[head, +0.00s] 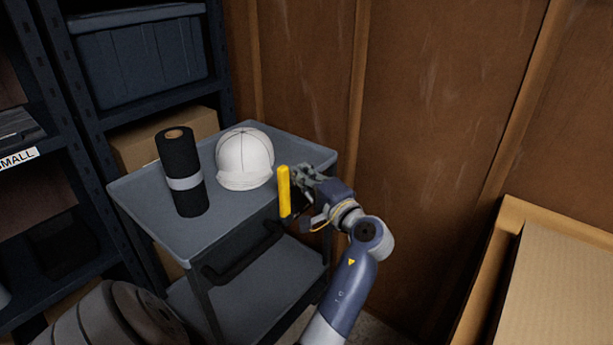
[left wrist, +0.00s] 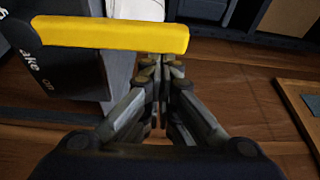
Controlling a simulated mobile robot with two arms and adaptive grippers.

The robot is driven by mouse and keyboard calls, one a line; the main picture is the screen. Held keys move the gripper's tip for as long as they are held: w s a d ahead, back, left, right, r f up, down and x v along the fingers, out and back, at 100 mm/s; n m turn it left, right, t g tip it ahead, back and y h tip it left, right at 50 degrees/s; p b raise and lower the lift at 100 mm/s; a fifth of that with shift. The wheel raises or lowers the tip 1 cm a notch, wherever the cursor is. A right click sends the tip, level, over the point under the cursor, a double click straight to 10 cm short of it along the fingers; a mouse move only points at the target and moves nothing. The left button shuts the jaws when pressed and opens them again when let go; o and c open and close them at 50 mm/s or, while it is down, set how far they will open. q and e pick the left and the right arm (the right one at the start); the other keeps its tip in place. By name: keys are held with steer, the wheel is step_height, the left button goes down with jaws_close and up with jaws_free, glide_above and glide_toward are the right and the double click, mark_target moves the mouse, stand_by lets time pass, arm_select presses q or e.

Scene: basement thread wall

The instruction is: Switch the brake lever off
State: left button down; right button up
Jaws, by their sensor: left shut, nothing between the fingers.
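The yellow brake lever (head: 284,191) stands upright in the head view, at the right corner of the grey cart. In the left wrist view the lever (left wrist: 110,35) runs across the top, its left end on a dark box (left wrist: 70,72) with white letters reading "ake" and "on". My left gripper (head: 297,173) is right beside the lever in the head view, mostly to its right. In the wrist view its fingers (left wrist: 160,68) are shut and empty, close to the lever's free end. I cannot tell whether they touch it. My right gripper is not in view.
The grey cart (head: 222,226) carries a black roll (head: 178,160) and a white cap (head: 244,155). Dark shelves (head: 100,119) with a blue bin (head: 145,58) stand at left. A brown wooden wall (head: 440,110) is behind, and a cardboard-coloured box (head: 565,290) is at lower right.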

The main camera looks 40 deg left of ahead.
arm_select(q)
steer(key=shift+s, duration=0.2)
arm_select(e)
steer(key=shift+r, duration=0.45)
arm_select(q)
step_height(320, 180, up, 10)
stand_by(0.4)
stand_by(0.4)
